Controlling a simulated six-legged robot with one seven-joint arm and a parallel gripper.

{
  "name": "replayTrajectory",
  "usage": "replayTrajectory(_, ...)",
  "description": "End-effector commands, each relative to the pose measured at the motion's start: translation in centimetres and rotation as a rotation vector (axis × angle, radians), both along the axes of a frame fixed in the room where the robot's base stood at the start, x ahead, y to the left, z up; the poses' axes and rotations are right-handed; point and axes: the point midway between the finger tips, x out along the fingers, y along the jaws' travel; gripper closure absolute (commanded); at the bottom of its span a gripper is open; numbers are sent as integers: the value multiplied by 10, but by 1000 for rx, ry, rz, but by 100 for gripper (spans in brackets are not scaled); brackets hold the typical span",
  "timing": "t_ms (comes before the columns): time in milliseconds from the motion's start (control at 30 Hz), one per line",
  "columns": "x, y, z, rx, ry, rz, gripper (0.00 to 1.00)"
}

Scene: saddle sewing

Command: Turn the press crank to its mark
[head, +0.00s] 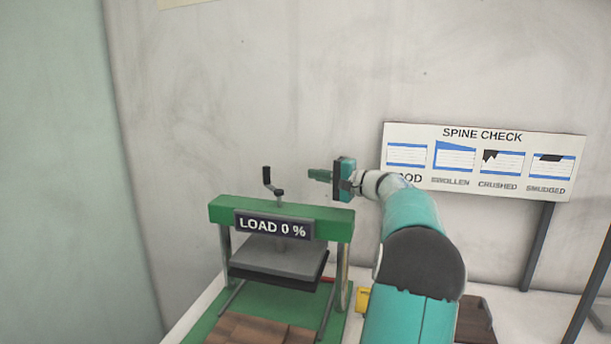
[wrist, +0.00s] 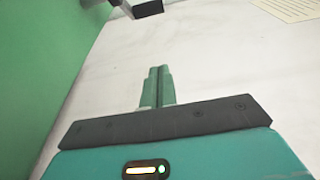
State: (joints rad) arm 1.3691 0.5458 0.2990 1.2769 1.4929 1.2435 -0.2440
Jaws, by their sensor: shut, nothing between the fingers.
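The press (head: 285,217) is a green frame with a grey pressing plate, standing on a green base. A sign on its crossbar (head: 272,226) reads "LOAD 0 %". The dark crank (head: 268,180) rises from the top of the press, its handle upright at the left end of its arm. In the wrist view the crank (wrist: 147,9) shows at the top, partly cut off. My gripper (head: 312,174) is to the right of the crank, pointing left at it and apart from it. Its green fingers (wrist: 158,72) are together and empty. I cannot make out the crank's mark.
A "SPINE CHECK" board (head: 484,160) stands behind on the right, on dark posts. Brown wooden pieces (head: 260,331) lie at the front of the press base. A yellow object (head: 363,299) is beside the press. The space between my fingers and the crank looks clear.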

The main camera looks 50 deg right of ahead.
Motion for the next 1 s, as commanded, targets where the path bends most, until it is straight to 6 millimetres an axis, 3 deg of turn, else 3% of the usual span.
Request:
replayTrajectory(500, 87, 15, -1, 1, 0, 5, 100)
replayTrajectory(800, 86, 48, 1, 1, 1, 2, 100)
replayTrajectory(1000, 87, 54, 0, 2, 0, 1, 100)
